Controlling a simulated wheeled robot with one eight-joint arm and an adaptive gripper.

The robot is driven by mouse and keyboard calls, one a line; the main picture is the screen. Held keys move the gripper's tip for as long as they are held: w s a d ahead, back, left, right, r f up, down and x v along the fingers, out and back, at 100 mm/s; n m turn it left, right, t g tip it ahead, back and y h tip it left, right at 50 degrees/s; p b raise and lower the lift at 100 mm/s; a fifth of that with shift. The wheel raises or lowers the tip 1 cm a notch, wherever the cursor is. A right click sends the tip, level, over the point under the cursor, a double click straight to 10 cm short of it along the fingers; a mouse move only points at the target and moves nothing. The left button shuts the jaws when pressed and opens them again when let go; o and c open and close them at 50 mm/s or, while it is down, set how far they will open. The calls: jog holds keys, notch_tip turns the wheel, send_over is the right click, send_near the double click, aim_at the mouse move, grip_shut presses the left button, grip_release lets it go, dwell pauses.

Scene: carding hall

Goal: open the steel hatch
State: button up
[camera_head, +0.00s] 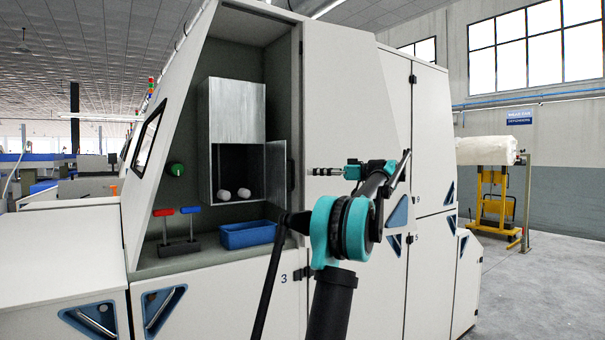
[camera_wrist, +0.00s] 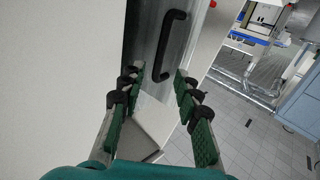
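The steel hatch (camera_head: 275,170) stands swung out at the right side of the opening of a steel box (camera_head: 232,110) in the machine's alcove. Its dark handle (camera_head: 291,175) is on the face turned to the right. In the wrist view the black curved handle (camera_wrist: 172,46) shows on the grey steel panel, just beyond my fingertips. My gripper (camera_head: 314,171) points left toward the handle, a little to its right. In the wrist view my gripper (camera_wrist: 157,80) is open, with its green-padded fingers apart and nothing between them.
Two white rolls (camera_head: 234,194) lie inside the box. A blue tray (camera_head: 248,234), red (camera_head: 163,212) and blue (camera_head: 190,210) levers and a green knob (camera_head: 175,170) are in the alcove. A pale machine panel (camera_head: 350,100) stands right of the alcove. Open floor lies farther right.

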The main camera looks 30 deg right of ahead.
jog(key=shift+v, duration=1.7)
